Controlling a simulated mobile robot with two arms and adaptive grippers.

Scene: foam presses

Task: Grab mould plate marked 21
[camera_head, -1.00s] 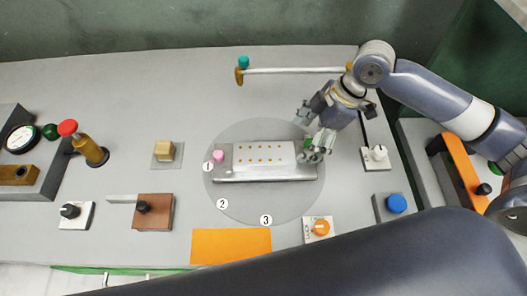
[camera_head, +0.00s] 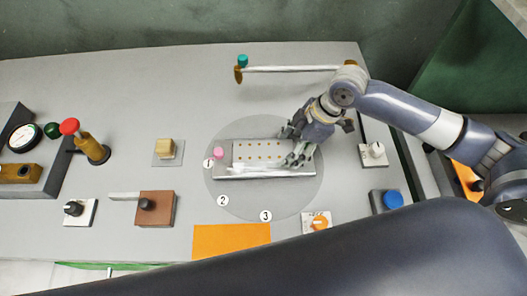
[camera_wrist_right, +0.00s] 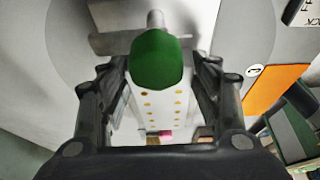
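The pale mould plate (camera_head: 258,153) with rows of gold dots lies in a grey metal holder (camera_head: 235,175) on the round grey disc (camera_head: 245,205). I cannot read a number 21 on it. A pink knob (camera_head: 218,153) is at its left end. My right gripper (camera_head: 288,148) is over the plate's right end, its fingers apart. In the right wrist view a green knob (camera_wrist_right: 156,60) shows between the open fingers, with the dotted plate (camera_wrist_right: 165,108) beyond it. I see no finger touching the knob. In the head view my gripper hides the knob. My left gripper is out of view.
An orange sheet (camera_head: 231,241) and an orange dial (camera_head: 319,223) are in front. A red-topped brass post (camera_head: 85,142), a brass block (camera_head: 165,149) and a brown block (camera_head: 157,208) stand left.

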